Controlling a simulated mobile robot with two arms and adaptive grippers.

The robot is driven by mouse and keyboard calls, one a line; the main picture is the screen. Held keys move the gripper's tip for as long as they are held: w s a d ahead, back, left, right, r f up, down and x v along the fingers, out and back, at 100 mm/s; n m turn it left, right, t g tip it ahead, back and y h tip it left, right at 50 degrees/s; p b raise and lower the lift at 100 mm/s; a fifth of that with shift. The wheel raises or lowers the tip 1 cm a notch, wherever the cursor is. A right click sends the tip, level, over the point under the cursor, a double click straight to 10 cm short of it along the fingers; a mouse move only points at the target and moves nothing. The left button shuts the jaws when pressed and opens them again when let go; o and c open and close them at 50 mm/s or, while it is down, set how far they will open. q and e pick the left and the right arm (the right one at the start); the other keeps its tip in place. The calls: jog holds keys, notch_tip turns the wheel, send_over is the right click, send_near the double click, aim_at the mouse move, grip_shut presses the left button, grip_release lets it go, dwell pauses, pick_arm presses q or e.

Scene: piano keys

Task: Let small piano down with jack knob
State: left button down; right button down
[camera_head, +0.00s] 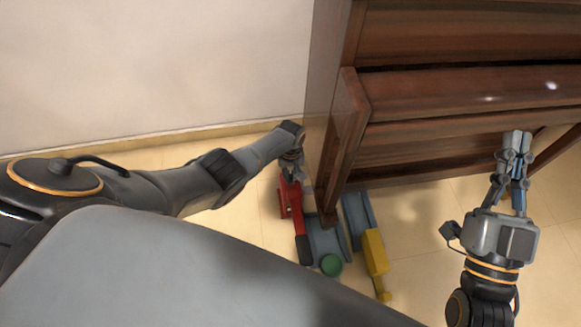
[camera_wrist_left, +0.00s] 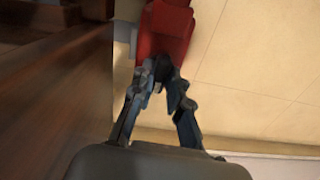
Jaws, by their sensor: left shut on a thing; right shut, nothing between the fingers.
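The small piano (camera_head: 440,90) is dark brown wood and stands at the upper right; its side also shows in the left wrist view (camera_wrist_left: 50,110). A red jack (camera_head: 290,200) lies on the floor by the piano's left front leg, and its red body fills the top of the left wrist view (camera_wrist_left: 165,32). My right gripper (camera_head: 516,138) is shut and empty, in front of the piano's lower front. Whether the leg touches the floor is unclear.
Blue-grey pieces (camera_head: 358,212) lie by the piano leg. A yellow piece (camera_head: 375,252) and a green round piece (camera_head: 331,265) are beside them. A pale wall (camera_head: 150,70) stands behind.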

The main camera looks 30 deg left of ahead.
aim_at(291, 175)
pick_arm(q)
jog(key=shift+w+n, duration=0.1)
jog(key=shift+n, duration=0.2)
jog(key=c, duration=1.3)
grip_release()
jog(key=shift+r, duration=0.15)
notch_tip(291, 175, up, 12)
